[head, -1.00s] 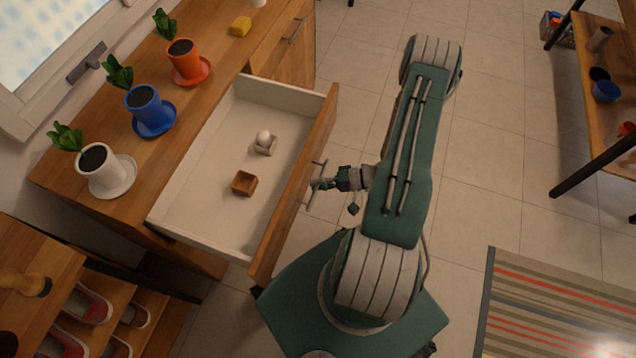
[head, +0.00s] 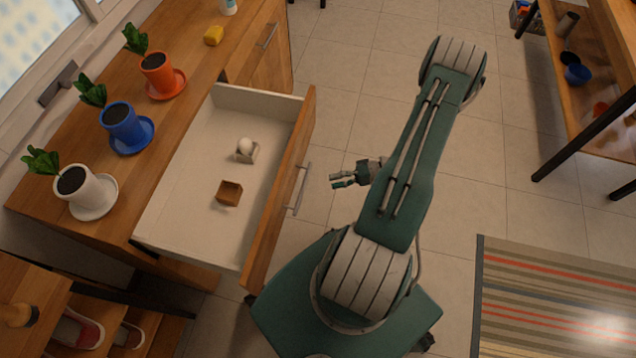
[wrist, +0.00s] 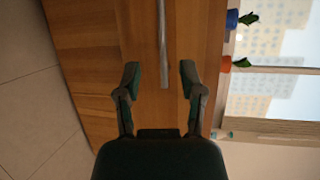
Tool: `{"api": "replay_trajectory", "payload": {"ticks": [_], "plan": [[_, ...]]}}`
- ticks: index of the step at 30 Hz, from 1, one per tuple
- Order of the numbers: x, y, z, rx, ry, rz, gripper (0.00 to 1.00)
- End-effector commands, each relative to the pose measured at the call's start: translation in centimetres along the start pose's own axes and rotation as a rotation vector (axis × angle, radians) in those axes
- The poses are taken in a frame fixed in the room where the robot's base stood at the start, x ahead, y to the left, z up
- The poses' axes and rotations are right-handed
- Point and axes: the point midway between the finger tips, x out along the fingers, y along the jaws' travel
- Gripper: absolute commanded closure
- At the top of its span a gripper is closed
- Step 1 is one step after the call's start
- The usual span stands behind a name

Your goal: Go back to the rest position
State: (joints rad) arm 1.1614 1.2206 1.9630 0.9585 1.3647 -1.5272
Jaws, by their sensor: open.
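My gripper (head: 341,180) is open and empty, to the right of the open drawer's handle (head: 299,188) with a gap between them. In the wrist view my gripper (wrist: 160,78) shows two spread fingers, with the metal handle (wrist: 162,45) and the wooden drawer front (wrist: 190,40) ahead of it. The drawer (head: 200,205) is pulled out of the wooden cabinet. My arm reaches away over the floor, bent back at the far joint.
Inside the drawer are a small wooden box (head: 229,192) and a small holder with a white egg-like ball (head: 245,145). Potted plants (head: 122,122) stand on the cabinet top. A striped rug (head: 550,300) and a table (head: 590,110) are at the right. Tiled floor between is clear.

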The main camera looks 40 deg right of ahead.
Motion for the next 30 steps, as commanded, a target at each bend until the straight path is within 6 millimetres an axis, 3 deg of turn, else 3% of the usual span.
{"api": "replay_trajectory", "payload": {"ticks": [6, 23, 26, 30], "plan": [[-2.2, 0.0, 0.0, -0.001, 0.0, 0.002, 0.49], [-2.3, -0.1, -0.1, -0.001, -0.003, 0.003, 0.49], [-2.2, -1.0, -0.3, -0.004, -0.031, 0.029, 0.49], [-1.8, -4.4, -1.1, -0.014, -0.133, 0.128, 0.49]]}}
